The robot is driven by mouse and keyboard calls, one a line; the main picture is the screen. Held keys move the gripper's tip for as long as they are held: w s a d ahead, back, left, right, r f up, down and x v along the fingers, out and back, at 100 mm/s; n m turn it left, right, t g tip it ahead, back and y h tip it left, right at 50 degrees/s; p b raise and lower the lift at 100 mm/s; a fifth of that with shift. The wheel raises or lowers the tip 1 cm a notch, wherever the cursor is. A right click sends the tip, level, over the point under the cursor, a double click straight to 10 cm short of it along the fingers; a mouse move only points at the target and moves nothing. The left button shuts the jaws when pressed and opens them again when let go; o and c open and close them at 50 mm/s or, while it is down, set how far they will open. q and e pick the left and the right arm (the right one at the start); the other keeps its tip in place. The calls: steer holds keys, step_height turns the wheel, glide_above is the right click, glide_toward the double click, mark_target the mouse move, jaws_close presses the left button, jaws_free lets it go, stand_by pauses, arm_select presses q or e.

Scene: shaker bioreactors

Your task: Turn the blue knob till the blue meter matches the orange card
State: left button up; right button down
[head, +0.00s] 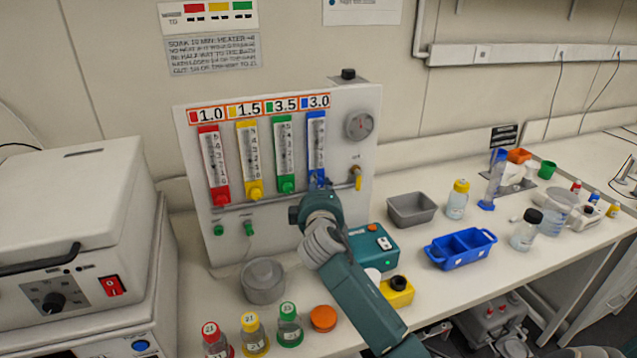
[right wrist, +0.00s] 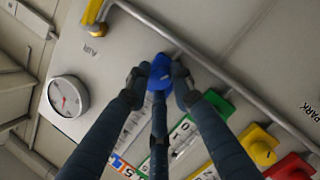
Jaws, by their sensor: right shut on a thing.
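The blue meter (head: 316,145) is the rightmost of several coloured meters on the upright panel. The orange card (head: 319,101) above it reads 3.0 beside a blue mark. In the right wrist view the blue knob (right wrist: 160,70) sits between the fingers of my right gripper (right wrist: 160,84), which is shut on it. In the head view my right gripper (head: 319,199) reaches up to the foot of the blue meter and hides most of the knob. The float inside the blue meter is too small to read. My left gripper is not in view.
The green knob (right wrist: 216,103) is close beside my fingers, with yellow and red knobs beyond. A metal pipe (right wrist: 190,50) runs along the knobs. A round gauge (head: 359,125) and a yellow-handled valve (head: 357,180) are at the panel's right. Capped bottles (head: 253,334) stand below.

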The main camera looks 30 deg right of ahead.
steer(key=shift+s+d+f+m+y, duration=0.15)
steer(key=shift+f+m+y, duration=0.15)
steer(key=shift+f+m, duration=0.2)
stand_by(0.3)
steer(key=c, duration=1.6)
jaws_free()
steer(key=shift+c, duration=0.2)
steer(key=shift+o, duration=0.4)
steer(key=shift+r+p, duration=0.2)
steer(key=shift+p, duration=0.1)
steer(key=shift+r, duration=0.1)
steer(key=v, duration=0.8)
